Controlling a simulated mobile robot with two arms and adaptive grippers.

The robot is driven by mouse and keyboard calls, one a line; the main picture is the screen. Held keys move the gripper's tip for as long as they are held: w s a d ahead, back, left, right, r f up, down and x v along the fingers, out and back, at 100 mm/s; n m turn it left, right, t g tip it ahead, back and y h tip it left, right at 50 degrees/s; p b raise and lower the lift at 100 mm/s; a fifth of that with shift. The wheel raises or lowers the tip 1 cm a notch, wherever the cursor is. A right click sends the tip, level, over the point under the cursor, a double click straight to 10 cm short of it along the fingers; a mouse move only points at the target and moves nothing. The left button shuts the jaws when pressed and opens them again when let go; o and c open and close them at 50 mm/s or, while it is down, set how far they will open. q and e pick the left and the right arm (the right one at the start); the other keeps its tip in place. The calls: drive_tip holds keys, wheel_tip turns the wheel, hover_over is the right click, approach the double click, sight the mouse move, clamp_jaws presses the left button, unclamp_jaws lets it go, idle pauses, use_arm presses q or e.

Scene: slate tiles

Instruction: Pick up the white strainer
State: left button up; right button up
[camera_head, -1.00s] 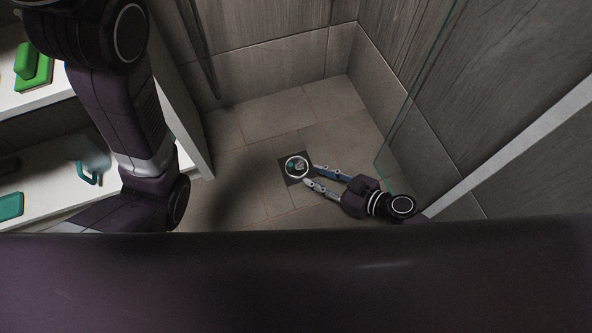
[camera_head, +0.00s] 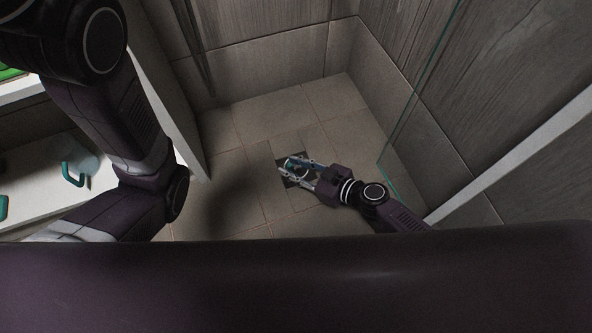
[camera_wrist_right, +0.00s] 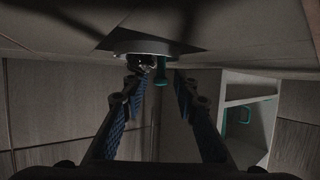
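The white strainer (camera_wrist_right: 140,46) is a round white ring at the dark square drain patch (camera_head: 291,155) on the shower floor. In the head view it is mostly hidden by my right gripper (camera_head: 287,171). A small teal piece (camera_wrist_right: 161,72) shows at the strainer, between the fingers in the right wrist view. My right gripper is open, its two fingertips spread on either side of the strainer area, with a gap between them in the wrist view (camera_wrist_right: 158,82). I cannot tell whether they touch it. My left arm shows at the left, but its gripper is out of view.
Tiled walls (camera_head: 265,55) stand behind and to the right of the shower floor. A glass panel edge (camera_head: 415,95) rises at the right. A white shelf unit (camera_head: 165,90) with a teal-handled object (camera_head: 72,174) stands at the left. Floor tiles around the drain are clear.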

drive_tip(key=shift+s+f, duration=0.2)
drive_tip(key=shift+f, duration=0.1)
drive_tip(key=shift+f, duration=0.1)
clamp_jaws()
drive_tip(key=shift+d, duration=0.1)
